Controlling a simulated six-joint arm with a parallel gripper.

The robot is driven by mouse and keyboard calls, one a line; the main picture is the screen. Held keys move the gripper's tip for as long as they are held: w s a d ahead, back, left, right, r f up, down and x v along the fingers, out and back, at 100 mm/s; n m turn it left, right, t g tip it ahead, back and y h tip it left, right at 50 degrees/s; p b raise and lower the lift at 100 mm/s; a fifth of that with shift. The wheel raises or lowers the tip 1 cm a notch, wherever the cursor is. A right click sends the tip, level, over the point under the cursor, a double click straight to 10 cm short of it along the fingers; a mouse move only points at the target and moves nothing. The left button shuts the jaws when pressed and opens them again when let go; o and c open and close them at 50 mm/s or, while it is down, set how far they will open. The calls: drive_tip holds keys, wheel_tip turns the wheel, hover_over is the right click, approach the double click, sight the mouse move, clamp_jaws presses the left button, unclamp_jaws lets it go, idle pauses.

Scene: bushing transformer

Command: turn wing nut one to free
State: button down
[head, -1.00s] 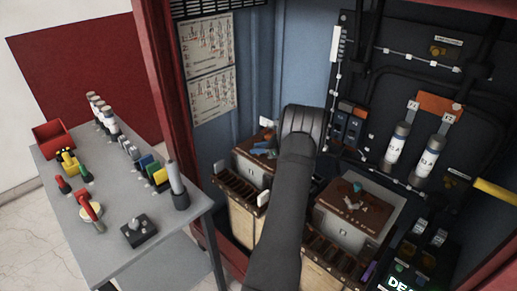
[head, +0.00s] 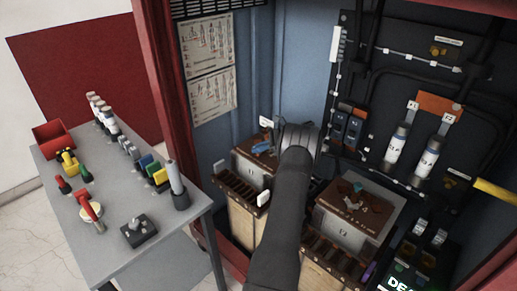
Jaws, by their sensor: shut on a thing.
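My dark arm reaches up from the bottom of the head view into the cabinet. Its rounded top joint hides what lies behind it, and my gripper does not show. Two transformer boxes with brown tops stand in the cabinet. The left box (head: 247,172) has a blue piece (head: 262,147) on its top, partly beside my arm. The right box (head: 345,236) carries small brown, pale and teal parts (head: 358,198) on its top. I cannot make out which small part is wing nut one; it may be hidden or too small.
Two white cylindrical fuses (head: 426,160) stand on the dark back panel, right of my arm. A yellow bar (head: 497,192) juts in at the right edge. A grey table (head: 172,240) at left holds a red bin (head: 53,136) and several tools. The red cabinet post (head: 178,130) separates them.

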drive_tip(key=shift+f, duration=0.1)
idle(0.3)
drive_tip(key=c, duration=1.6)
unclamp_jaws()
drive_tip(key=shift+o, duration=0.2)
